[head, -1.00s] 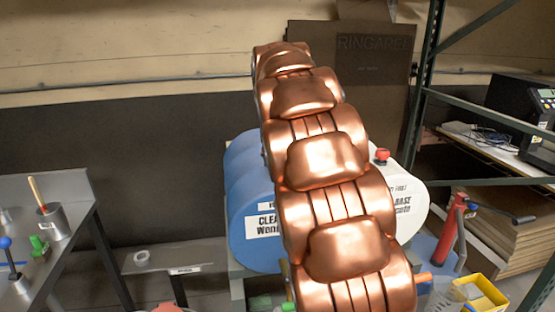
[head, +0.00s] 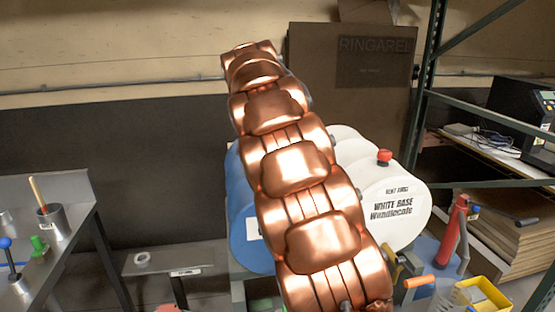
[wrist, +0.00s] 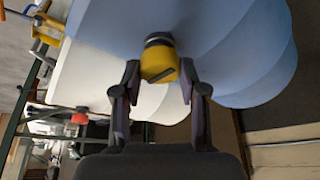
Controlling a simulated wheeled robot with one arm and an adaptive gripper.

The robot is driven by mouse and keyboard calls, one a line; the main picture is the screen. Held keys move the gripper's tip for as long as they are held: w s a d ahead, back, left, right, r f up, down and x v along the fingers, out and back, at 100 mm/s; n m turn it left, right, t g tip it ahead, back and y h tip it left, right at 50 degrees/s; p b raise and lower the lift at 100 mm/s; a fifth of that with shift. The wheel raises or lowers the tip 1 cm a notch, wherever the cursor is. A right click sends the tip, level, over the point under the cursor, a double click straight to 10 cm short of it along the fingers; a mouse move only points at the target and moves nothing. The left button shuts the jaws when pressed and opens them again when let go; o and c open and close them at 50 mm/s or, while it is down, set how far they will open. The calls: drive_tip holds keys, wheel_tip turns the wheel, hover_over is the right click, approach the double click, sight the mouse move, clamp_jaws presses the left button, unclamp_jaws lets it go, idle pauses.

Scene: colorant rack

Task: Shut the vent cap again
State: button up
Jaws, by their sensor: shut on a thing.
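In the wrist view, my gripper (wrist: 160,82) has its two dark fingers on either side of a yellow cap (wrist: 160,62) and is shut on it. The cap has a slot or bar across its face and a dark neck behind it, against the blue drum (wrist: 240,50). The white drum (wrist: 95,75) is beside it. In the head view, my copper arm hides my gripper, the yellow cap and much of the blue drum (head: 243,215). The white drum (head: 395,225) shows "VENT FIRST" and "WHITE BASE", and a red cap (head: 384,157) stands upright on top.
A spigot with an orange handle (head: 418,281) is at the white drum's lower front. A red cylinder (head: 452,235) and a yellow bin (head: 485,294) stand right of it. A metal table (head: 68,200) is at left. A green shelf post (head: 425,90) rises at right.

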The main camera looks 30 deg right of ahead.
idle(0.3)
drive_tip(key=o, duration=1.1)
drive_tip(key=shift+o, duration=0.2)
drive_tip(key=v, duration=0.7)
drive_tip(key=shift+r, duration=0.2)
drive_tip(key=shift+s, duration=0.1)
drive_tip(key=s+a+f+n+g+y, duration=0.1)
drive_tip(key=s+a+f+n, duration=0.3)
drive_tip(key=s+a+f, duration=0.3)
drive_tip(key=s+a+f+n+g+y, duration=0.1)
drive_tip(key=s+a+f+n, duration=0.4)
drive_tip(key=s, duration=1.2)
drive_tip(key=s+a+f+n+g+y, duration=0.1)
drive_tip(key=s+a+f+n, duration=0.3)
drive_tip(key=s+a+f, duration=0.5)
drive_tip(key=s+f+y, duration=0.1)
drive_tip(key=s+f, duration=0.2)
drive_tip(key=shift+s+f+n, duration=0.25)
drive_tip(key=shift+s+n, duration=0.05)
drive_tip(key=shift+n, duration=0.1)
